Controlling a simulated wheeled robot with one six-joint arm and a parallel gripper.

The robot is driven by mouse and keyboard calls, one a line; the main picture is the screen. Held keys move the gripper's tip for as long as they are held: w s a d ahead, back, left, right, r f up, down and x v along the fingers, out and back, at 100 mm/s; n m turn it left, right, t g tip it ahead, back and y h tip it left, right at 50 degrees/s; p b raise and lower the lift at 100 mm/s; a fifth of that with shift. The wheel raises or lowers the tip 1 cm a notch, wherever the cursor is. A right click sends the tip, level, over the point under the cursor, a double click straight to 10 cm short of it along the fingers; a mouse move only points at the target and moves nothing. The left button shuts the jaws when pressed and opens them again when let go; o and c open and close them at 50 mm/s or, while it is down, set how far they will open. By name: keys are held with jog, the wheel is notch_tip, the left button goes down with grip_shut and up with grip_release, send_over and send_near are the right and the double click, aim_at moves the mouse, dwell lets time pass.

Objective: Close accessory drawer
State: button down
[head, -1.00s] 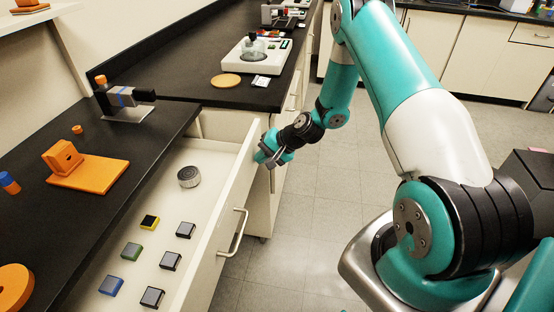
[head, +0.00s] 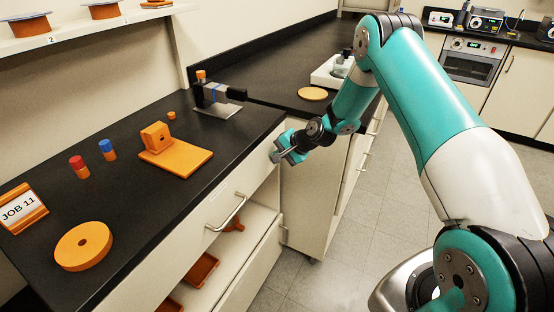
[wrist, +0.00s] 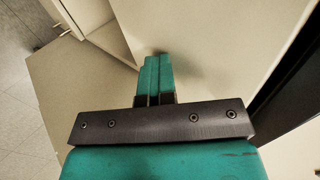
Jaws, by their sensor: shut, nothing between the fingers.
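The accessory drawer's pale front (head: 199,222) with its metal handle (head: 227,213) now sits beneath the black counter edge. Its inside is no longer visible, and I see no clear gap at the top edge. My gripper (head: 277,155) is shut and empty at the far right end of the drawer front, at or very near its face. In the wrist view the two teal fingers (wrist: 154,72) lie side by side, pointing at a pale panel (wrist: 210,45). Whether the fingertips touch it is hard to tell.
Below the drawer is an open shelf with orange bins (head: 201,272). The black counter (head: 130,215) holds an orange stand (head: 175,155), an orange disc (head: 83,246) and a job sign (head: 22,209). Floor (head: 350,220) is clear to the right.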

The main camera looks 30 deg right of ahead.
jog(key=shift+w+a+r, duration=0.15)
jog(key=shift+w+a, duration=0.05)
jog(key=shift+w, duration=0.05)
jog(key=shift+s, duration=0.15)
jog(key=s+d+f+v, duration=0.1)
jog(key=s+f+v, duration=0.1)
jog(key=v, duration=1.1)
jog(key=s+a+r+n+g+p, duration=0.1)
jog(key=s+a+r+n+g, duration=0.1)
jog(key=s+a+r+n, duration=0.45)
jog(key=s+a+r+n+g+p, duration=0.1)
jog(key=s+a+r+n+g, duration=0.2)
jog(key=a+r, duration=0.65)
jog(key=s+a+r+n+g, duration=0.1)
jog(key=s+a+r+n, duration=0.2)
jog(key=s, duration=0.7)
jog(key=s+a+r+n+g+h, duration=0.1)
jog(key=s+a+r+n, duration=0.2)
jog(key=s, duration=0.8)
jog(key=shift+s+r+n+g+p, duration=0.3)
jog(key=shift+n+p, duration=0.15)
jog(key=shift+n, duration=0.7)
